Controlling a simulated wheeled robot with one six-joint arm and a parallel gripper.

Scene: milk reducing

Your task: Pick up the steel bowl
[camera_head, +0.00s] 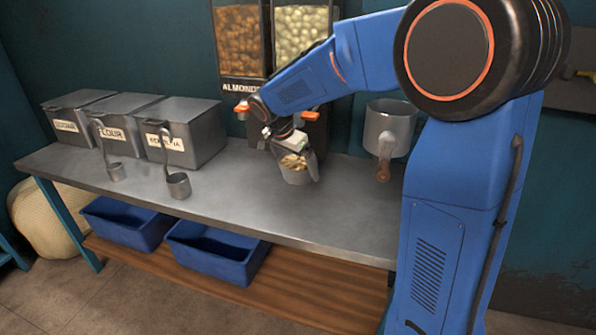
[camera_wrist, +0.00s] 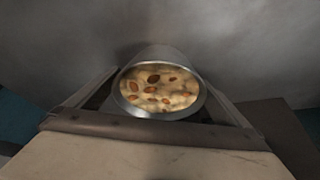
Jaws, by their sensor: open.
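The steel bowl (camera_head: 295,177) stands on the metal worktop below the dispensers and is filled with pale, nut-like pieces. In the wrist view the bowl (camera_wrist: 188,114) shows its round rim and pale contents with brown almond pieces, between the two fingers. My gripper (camera_head: 299,170) is open and reaches down around the bowl, one finger showing at its right side. In the wrist view the fingers lie to the left and right of the bowl. Whether they touch it, I cannot tell. The bowl's lower part is hidden in the wrist view.
The worktop (camera_head: 240,205) is clear in front of the bowl. A grey pot-like vessel (camera_head: 390,125) with a brown handle is to the right. Lidded bins, including a flour bin (camera_head: 118,120), and two ladles (camera_head: 178,185) stand left. Nut dispensers (camera_head: 240,40) hang behind. Blue crates (camera_head: 218,262) sit below.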

